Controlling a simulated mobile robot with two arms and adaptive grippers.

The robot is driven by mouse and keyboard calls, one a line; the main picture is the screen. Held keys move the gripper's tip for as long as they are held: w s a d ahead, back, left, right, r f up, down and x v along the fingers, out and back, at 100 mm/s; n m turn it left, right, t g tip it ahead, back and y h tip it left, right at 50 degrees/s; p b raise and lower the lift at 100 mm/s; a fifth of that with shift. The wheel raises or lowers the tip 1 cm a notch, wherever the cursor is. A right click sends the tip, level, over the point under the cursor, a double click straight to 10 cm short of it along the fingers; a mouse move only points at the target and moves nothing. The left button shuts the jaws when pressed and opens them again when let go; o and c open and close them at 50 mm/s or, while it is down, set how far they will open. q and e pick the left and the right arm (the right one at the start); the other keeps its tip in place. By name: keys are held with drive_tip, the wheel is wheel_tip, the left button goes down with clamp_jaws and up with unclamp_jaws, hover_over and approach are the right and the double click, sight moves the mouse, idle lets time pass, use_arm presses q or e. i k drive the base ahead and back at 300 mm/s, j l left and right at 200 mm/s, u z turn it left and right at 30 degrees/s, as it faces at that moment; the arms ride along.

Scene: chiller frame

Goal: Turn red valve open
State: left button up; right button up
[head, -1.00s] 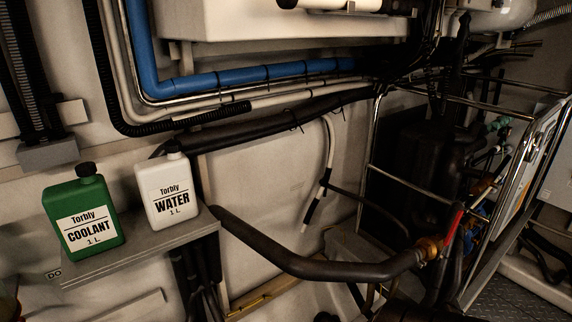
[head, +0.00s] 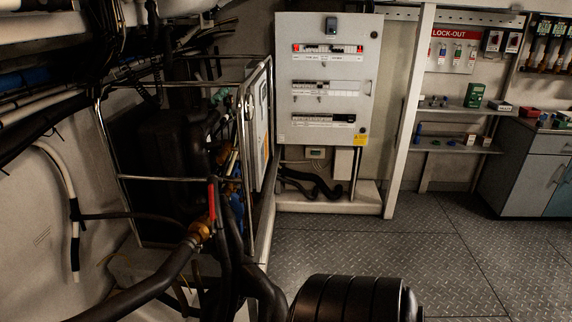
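The red valve lever (head: 212,203) stands roughly upright on a brass valve body (head: 200,231) at the end of a black insulated pipe (head: 150,284). It is left of centre in the head view, in front of the chiller frame (head: 180,179). Dark hoses run close beside the lever on its right. Neither of my grippers shows in the head view.
The metal frame encloses a black tank (head: 168,150) and pipes behind the valve. A black ribbed cylinder (head: 350,299) stands at bottom centre. A grey electrical cabinet (head: 328,85) and shelves (head: 450,107) are at the back. The chequer-plate floor (head: 400,250) is clear on the right.

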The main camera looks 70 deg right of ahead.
sight(211, 188)
drive_tip(key=z, duration=1.9)
